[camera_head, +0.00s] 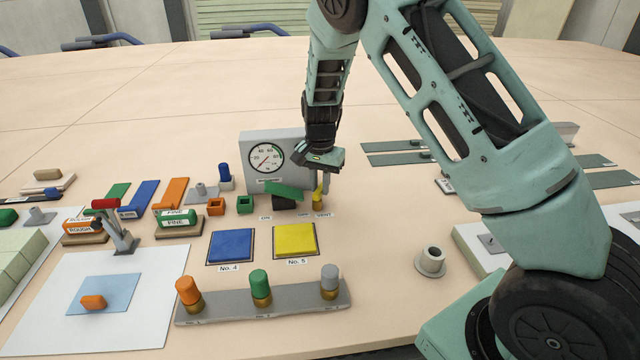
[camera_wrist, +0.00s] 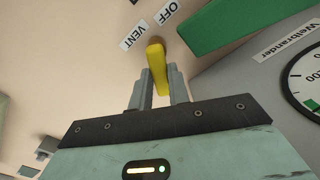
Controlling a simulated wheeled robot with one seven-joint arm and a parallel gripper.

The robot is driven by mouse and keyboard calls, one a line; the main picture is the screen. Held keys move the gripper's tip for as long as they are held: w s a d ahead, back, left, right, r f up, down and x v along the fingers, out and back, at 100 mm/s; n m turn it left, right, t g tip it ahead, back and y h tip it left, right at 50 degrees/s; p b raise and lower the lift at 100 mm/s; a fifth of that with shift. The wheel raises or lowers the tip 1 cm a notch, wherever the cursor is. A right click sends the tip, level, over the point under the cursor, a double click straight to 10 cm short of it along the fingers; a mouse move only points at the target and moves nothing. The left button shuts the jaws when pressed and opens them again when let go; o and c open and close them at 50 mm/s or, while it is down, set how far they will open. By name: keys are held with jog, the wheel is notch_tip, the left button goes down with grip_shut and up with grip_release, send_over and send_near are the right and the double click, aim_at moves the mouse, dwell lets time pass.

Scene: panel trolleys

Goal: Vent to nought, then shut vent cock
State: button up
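The grey gauge box (camera_head: 250,140) stands at the back middle, with a round white dial (camera_head: 266,158). Its needle points to the lower left; the exact reading is too small to tell. The wrist view shows only the dial's edge (camera_wrist: 308,80). The yellow vent cock handle (camera_head: 317,197) is at the box's right foot. In the wrist view the yellow handle (camera_wrist: 156,65) points toward the gap between the VENT label (camera_wrist: 134,35) and the OFF label (camera_wrist: 167,12), nearer VENT. My gripper (camera_wrist: 160,82) has a finger close against each side of the handle and appears shut on it.
A green lever (camera_head: 284,188) lies just left of the handle. A blue pad (camera_head: 231,246) and a yellow pad (camera_head: 295,240) lie in front, then a grey bar (camera_head: 225,310) with coloured knobs. A small round cup (camera_head: 431,260) stands to the right.

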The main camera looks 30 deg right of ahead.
grip_shut()
jog(key=shift+n, duration=0.3)
jog(key=shift+w+a+r+n+p, duration=0.15)
jog(key=shift+n+p, duration=0.45)
jog(key=shift+n, duration=0.6)
jog(key=shift+w+a+n+p, duration=0.1)
jog(key=shift+a+n+p, duration=0.1)
jog(key=shift+n, duration=0.5)
jog(key=shift+w+a+n+p, duration=0.1)
jog(key=shift+n+p, duration=0.1)
jog(key=shift+n, duration=0.5)
jog(key=o, duration=0.7)
grip_release()
